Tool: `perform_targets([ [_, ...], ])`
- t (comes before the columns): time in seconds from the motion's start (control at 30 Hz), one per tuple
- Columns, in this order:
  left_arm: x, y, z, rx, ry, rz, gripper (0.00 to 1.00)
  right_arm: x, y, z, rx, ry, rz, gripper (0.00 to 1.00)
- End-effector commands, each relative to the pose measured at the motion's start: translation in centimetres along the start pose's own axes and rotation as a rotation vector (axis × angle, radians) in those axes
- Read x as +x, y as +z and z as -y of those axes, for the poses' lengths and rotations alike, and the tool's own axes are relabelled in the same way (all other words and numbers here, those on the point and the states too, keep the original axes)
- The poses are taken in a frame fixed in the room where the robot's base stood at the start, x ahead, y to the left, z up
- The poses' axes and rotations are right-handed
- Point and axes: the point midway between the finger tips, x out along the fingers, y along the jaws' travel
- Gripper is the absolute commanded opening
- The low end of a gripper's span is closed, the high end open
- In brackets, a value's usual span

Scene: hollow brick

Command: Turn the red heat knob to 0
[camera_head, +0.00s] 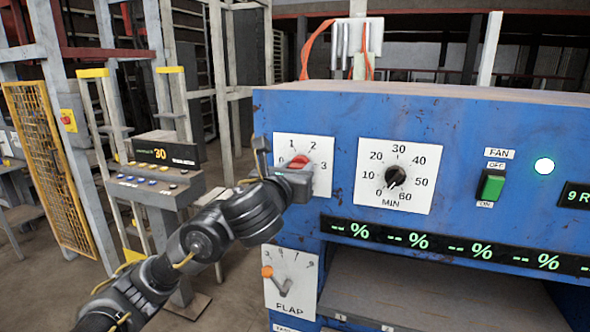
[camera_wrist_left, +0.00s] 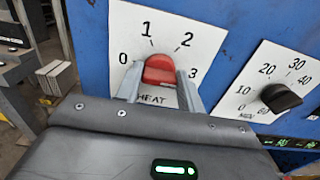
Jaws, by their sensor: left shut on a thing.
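The red heat knob (camera_head: 299,160) is on a white dial plate (camera_head: 321,146) marked 0 to 3, at the left of the blue panel's front. My left gripper (camera_head: 294,166) is at the knob, its arm coming in from the lower left. In the left wrist view the red knob (camera_wrist_left: 160,70) sits between the two grey fingers of my left gripper (camera_wrist_left: 160,84), which is shut on it. The numbers 0, 1, 2 and 3 show around the knob. I cannot tell exactly which mark it points to. My right gripper is not in view.
The black timer knob (camera_head: 396,176) is just right of the heat dial. The green fan switch (camera_head: 491,186) is further right. The orange-tipped flap lever (camera_head: 275,279) is below my left gripper. A control desk (camera_head: 155,170) stands behind my arm at the left.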

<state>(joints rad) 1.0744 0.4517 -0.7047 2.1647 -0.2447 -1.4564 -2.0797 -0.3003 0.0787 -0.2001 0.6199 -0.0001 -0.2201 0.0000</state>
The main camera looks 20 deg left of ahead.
Motion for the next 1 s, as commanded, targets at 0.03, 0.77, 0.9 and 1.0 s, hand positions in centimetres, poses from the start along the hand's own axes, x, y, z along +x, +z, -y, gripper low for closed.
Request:
perform_targets([
  [0.03, 0.0, -0.02, -0.02, -0.005, 0.001, 0.0, 0.15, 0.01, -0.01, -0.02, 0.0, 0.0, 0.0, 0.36],
  [0.77, 0.01, -0.13, -0.14, -0.51, 0.001, -0.001, 0.15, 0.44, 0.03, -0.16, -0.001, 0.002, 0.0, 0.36],
  [0.9, 0.0, -0.18, -0.14, -0.644, 0.0, -0.001, 0.15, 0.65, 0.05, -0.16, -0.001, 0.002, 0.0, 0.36],
  [1.0, 0.0, -0.21, -0.17, -0.739, 0.0, -0.001, 0.15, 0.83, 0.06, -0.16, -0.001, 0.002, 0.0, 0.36],
])
